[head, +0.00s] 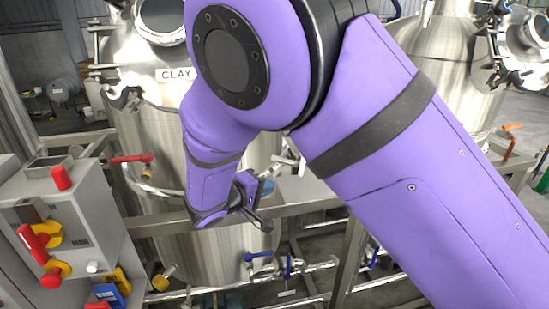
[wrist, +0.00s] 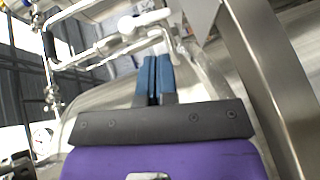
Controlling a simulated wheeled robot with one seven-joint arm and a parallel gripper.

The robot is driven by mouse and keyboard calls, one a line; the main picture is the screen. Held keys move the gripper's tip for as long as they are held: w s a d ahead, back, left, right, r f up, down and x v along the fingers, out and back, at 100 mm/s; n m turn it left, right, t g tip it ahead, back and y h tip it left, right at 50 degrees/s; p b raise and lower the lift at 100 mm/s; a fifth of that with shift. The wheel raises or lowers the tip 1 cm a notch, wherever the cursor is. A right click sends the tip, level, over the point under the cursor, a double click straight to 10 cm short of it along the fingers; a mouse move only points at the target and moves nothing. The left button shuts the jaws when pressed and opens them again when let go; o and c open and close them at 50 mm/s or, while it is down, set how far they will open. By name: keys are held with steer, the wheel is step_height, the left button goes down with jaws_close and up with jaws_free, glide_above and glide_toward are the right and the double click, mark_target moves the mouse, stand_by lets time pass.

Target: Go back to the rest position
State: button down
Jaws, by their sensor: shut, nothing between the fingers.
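My gripper (wrist: 154,75) shows in the wrist view as two blue fingers pressed together, with nothing between them. It points at white pipework beside a steel tank surface. In the head view my purple arm folds down in front of the tank marked CLAY (head: 175,74). Its dark end hangs in front of that tank's lower right side; the fingertips are too small to make out there.
A grey control box (head: 65,225) with red and yellow knobs stands at the left. A second steel tank (head: 445,60) is at the right, partly behind my arm. Steel frame rails and pipes with a blue-handled valve (head: 258,254) run below. A steel post (wrist: 265,80) is close at right in the wrist view.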

steer(key=s+d+r+m+g+y, duration=0.2)
steer(key=s+d+r+m+g, duration=0.15)
steer(key=d+r, duration=0.6)
steer(key=s+d+r+m+g+y, duration=0.1)
steer(key=s+d+r+m+g, duration=0.3)
steer(key=d, duration=1.1)
steer(key=s+d+r+y, duration=0.3)
steer(key=s+d+r, duration=0.1)
steer(key=s, duration=0.6)
steer(key=s+d+r+t+y, duration=0.1)
steer(key=s+d+r+y, duration=0.3)
steer(key=s, duration=0.6)
steer(key=shift+s+d+r+m, duration=0.25)
steer(key=shift+d+m, duration=0.1)
steer(key=shift+d, duration=0.9)
